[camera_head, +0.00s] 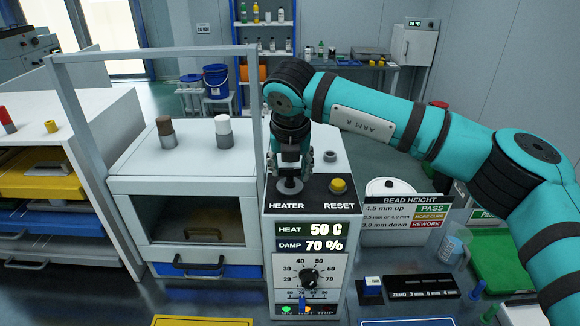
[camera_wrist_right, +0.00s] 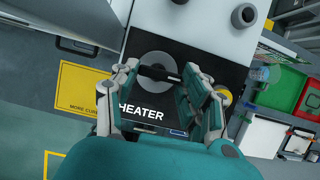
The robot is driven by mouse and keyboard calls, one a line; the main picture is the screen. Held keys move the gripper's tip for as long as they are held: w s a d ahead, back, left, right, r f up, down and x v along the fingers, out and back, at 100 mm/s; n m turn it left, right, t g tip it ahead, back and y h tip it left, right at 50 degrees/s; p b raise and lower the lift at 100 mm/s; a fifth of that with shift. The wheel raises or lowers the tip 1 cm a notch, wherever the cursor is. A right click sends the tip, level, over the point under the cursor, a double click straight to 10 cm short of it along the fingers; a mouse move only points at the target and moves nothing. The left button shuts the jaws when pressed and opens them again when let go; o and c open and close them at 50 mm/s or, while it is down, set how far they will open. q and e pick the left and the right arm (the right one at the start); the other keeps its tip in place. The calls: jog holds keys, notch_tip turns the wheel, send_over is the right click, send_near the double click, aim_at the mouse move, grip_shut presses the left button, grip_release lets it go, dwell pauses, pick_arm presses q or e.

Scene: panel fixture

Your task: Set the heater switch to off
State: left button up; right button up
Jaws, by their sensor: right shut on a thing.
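The heater switch (camera_head: 290,187) is on the black top strip of the control box, above the HEATER label. In the right wrist view it is a round silver plate (camera_wrist_right: 155,58) with a dark lever (camera_wrist_right: 158,73) across it. My right gripper (camera_head: 290,174) points straight down over the switch. In the right wrist view its fingers (camera_wrist_right: 160,74) stand on either side of the lever and are shut on it. The fingers partly hide the switch in the head view, so I cannot tell its setting. My left gripper is in neither view.
A yellow RESET button (camera_head: 338,186) sits right of the switch. Below are the HEAT 50 C display (camera_head: 309,230), a black dial (camera_head: 309,277) and indicator lights. A glass-fronted oven (camera_head: 200,230) stands left; a BEAD HEIGHT sign (camera_head: 405,213) stands right.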

jog(key=shift+f+n+b, duration=0.2)
jog(key=shift+n+b, duration=0.2)
jog(key=shift+b, duration=0.25)
jog(key=n+y+b, duration=0.1)
jog(key=n+b, duration=0.2)
jog(key=b, duration=0.1)
jog(key=shift+d+y, duration=0.15)
jog(key=shift+y, duration=0.15)
jog(key=shift+w+r+n+y+b, duration=0.1)
jog(key=shift+n+y+b, duration=0.25)
jog(key=shift+n, duration=0.55)
jog(key=shift+d+n+g+y, duration=0.1)
jog(key=shift+n+g+y, duration=0.25)
jog(key=shift+n, duration=0.55)
jog(key=shift+r+n+g, duration=0.15)
jog(key=shift+n+g, duration=0.2)
jog(key=shift+n, duration=0.55)
jog(key=n+y, duration=0.1)
jog(key=n, duration=0.1)
jog(key=shift+w+d+r+n+g+p, duration=0.1)
jog(key=shift+n+g+p, duration=0.3)
jog(key=n+g+p, duration=0.1)
jog(key=n+p, duration=0.1)
jog(key=n, duration=0.1)
jog(key=shift+w, duration=0.15)
jog(key=shift+n+g+p, duration=0.6)
jog(key=shift+n+p, duration=0.2)
jog(key=shift+n, duration=0.5)
